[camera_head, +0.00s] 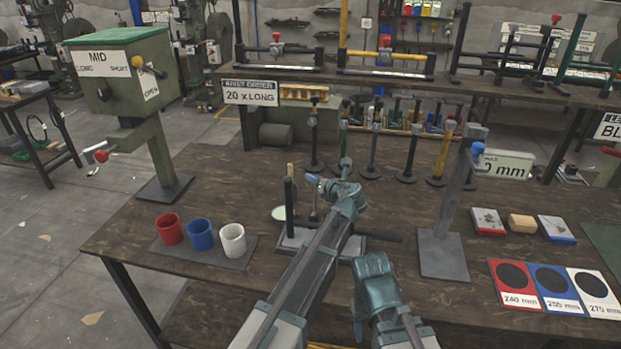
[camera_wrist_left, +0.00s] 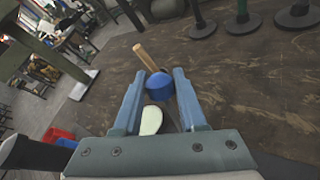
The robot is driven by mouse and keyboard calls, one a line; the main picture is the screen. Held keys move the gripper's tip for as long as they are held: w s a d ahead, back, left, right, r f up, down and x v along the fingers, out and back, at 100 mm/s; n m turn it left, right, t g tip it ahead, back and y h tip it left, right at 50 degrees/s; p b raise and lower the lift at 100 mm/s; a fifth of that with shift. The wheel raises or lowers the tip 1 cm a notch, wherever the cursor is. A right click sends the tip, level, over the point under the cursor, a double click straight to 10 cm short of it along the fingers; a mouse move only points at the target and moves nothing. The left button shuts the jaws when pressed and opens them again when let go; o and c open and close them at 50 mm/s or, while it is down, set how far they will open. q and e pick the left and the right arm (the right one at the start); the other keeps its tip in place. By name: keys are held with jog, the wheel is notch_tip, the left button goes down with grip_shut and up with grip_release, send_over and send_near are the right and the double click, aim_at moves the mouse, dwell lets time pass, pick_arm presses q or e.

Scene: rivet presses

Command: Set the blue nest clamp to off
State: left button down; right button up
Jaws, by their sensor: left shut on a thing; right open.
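A blue knob (camera_head: 313,180), apparently the blue nest clamp's handle, stands over a grey-based fixture (camera_head: 295,238) on the bench. My left gripper (camera_head: 326,185) is shut on it. In the left wrist view, the blue knob (camera_wrist_left: 158,86) sits between the fingers of my left gripper (camera_wrist_left: 163,76), with a wooden handle (camera_wrist_left: 146,57) just beyond it. My left arm hides much of the fixture. My right gripper (camera_head: 372,264) is open and empty, low in front of the fixture.
Red (camera_head: 169,228), blue (camera_head: 200,233) and white (camera_head: 232,240) cups stand on a mat at left. A grey post with a blue knob (camera_head: 478,149) stands at right, near marked cards (camera_head: 550,283). Several dark rods stand behind the fixture. A green press box (camera_head: 120,72) is at far left.

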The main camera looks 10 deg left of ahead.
pick_arm(q)
jog(key=w+f+b, duration=0.4)
jog(key=w, duration=0.2)
jog(key=shift+d, duration=0.15)
dwell(0.5)
dwell(0.5)
jog(key=c, duration=0.5)
grip_release()
jog(key=shift+w+f, duration=0.1)
